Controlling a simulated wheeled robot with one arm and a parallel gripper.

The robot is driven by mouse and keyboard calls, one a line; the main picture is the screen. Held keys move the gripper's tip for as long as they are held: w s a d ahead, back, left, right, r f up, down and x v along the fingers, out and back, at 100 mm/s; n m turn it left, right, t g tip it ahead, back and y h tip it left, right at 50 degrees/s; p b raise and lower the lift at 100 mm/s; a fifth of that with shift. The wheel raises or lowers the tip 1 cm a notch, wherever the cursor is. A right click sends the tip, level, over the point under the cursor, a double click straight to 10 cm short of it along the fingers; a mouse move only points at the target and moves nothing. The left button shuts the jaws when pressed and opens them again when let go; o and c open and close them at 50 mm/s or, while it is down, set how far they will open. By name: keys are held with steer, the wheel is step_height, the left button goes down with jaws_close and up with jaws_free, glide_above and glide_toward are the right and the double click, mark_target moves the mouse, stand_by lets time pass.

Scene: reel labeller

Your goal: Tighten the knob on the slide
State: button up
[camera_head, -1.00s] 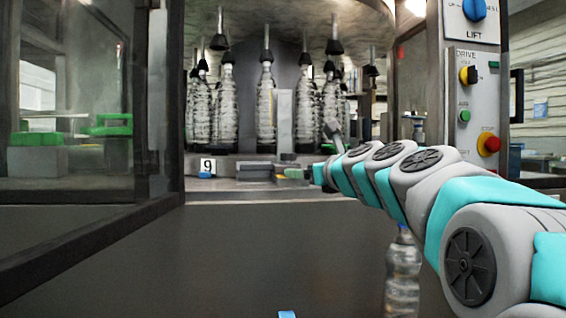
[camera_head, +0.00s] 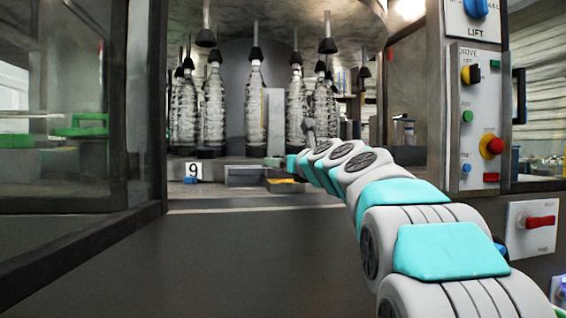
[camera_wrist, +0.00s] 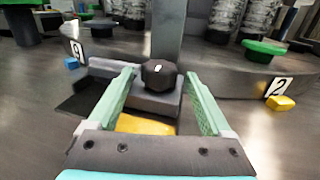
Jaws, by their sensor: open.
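The knob (camera_wrist: 160,75) is black, faceted and marked with a small white sign in the wrist view. It sits on a grey slide block (camera_wrist: 150,100) in front of an upright grey post (camera_wrist: 168,35). My gripper (camera_wrist: 158,85) is open, with its two green fingers to the left and right of the knob. I cannot tell whether either finger touches it. A yellow piece (camera_wrist: 145,124) lies between the fingers, nearer the palm. In the head view the slide (camera_head: 248,174) shows on the deck, and my arm hides the knob.
A number 9 sign (camera_head: 193,170) with a blue piece stands left of the slide. A number 2 sign (camera_wrist: 279,87) with a yellow block (camera_wrist: 281,103) lies to the right. Several bottles (camera_head: 255,105) stand behind. A glass door (camera_head: 75,110) stands open at left, and a control panel (camera_head: 477,120) at right.

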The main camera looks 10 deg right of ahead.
steer(key=shift+w+a, duration=0.15)
steer(key=shift+w, duration=0.25)
steer(key=shift+c, duration=0.4)
jaws_close()
steer(key=shift+a+r+h+p, duration=0.1)
steer(key=shift+r+h+p, duration=0.2)
steer(key=shift+p, duration=0.5)
